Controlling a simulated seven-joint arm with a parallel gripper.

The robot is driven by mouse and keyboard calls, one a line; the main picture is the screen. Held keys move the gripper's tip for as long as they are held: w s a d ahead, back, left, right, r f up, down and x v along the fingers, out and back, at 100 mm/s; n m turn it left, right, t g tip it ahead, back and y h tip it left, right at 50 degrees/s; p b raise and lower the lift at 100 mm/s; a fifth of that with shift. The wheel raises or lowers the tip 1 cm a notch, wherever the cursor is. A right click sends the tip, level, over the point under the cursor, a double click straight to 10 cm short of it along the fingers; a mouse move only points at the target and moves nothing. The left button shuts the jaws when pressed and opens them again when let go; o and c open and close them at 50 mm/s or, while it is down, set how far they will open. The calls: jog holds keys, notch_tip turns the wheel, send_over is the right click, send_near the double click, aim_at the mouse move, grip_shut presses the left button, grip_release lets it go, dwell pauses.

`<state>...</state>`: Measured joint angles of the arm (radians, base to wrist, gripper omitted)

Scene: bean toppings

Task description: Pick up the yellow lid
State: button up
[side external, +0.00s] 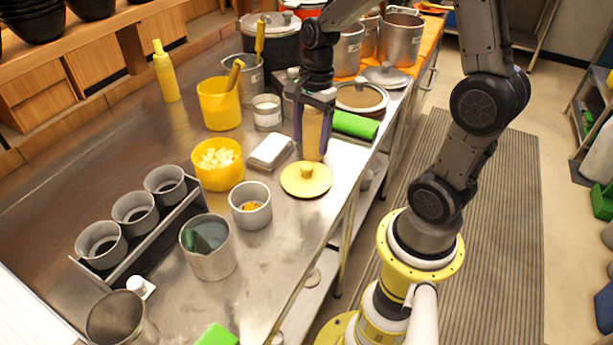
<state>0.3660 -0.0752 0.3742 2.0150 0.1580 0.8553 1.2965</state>
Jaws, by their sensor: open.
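The yellow lid (292,184) is a flat round disc with a small knob (306,171) on top. It lies on the steel table near the table's right edge. My gripper (313,150) points down above and slightly behind the lid, with its fingers apart. A tan upright shape shows between the fingers; I cannot tell whether it is part of the gripper or a thing behind it. The exact gap between the fingertips and the knob is hard to judge.
Close to the lid's left are a white box (270,150), a yellow tub with pale chunks (218,180) and a grey cup (250,216). A green block (355,125) lies behind right. A steel pot (208,262) stands in front. Bare table (285,260) lies in front of the lid.

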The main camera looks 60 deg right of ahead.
aim_at(306, 165)
jog(key=shift+w+a+f, duration=0.1)
jog(key=shift+a+f, duration=0.05)
jog(key=shift+f, duration=0.95)
jog(key=shift+w+a+f, duration=0.1)
jog(key=shift+a+f, duration=0.1)
jog(key=shift+f, duration=0.85)
jog(key=shift+a+f, duration=0.15)
jog(key=shift+f, duration=0.95)
jog(key=c, duration=1.1)
jog(key=shift+r, duration=0.1)
